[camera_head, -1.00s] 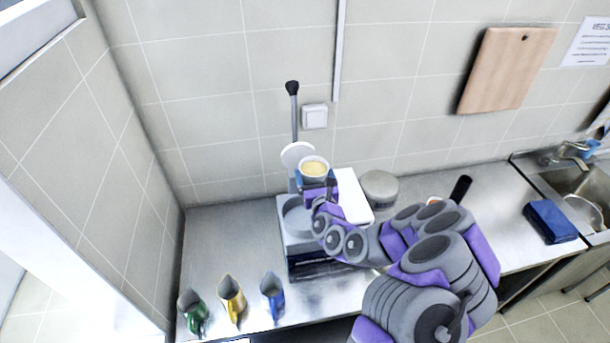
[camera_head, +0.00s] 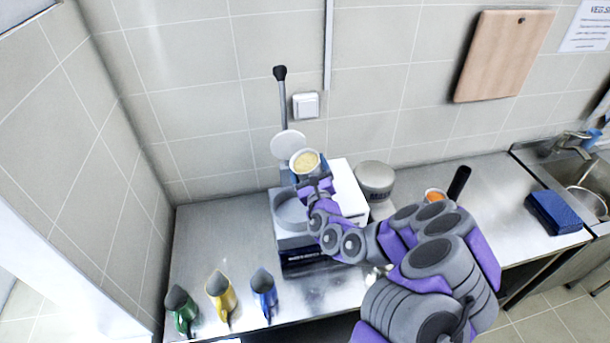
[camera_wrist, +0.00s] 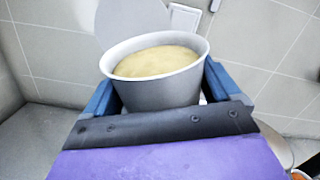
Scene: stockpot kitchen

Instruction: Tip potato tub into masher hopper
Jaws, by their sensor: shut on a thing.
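The potato tub (camera_head: 306,162) is a small pale tub filled with yellowish contents. My gripper (camera_head: 312,178) is shut on it and holds it up over the masher's rear right part. In the wrist view the tub (camera_wrist: 160,92) sits between my gripper's blue fingers (camera_wrist: 158,95), nearly upright with a slight tilt. The masher (camera_head: 300,240) is a white and dark box with a round grey hopper (camera_head: 290,208) on top, below and left of the tub. Its long lever (camera_head: 282,95) stands up behind, with a round white disc (camera_head: 288,145) at its base.
A blue sponge-like block (camera_head: 557,213) lies near the sink (camera_head: 590,190).

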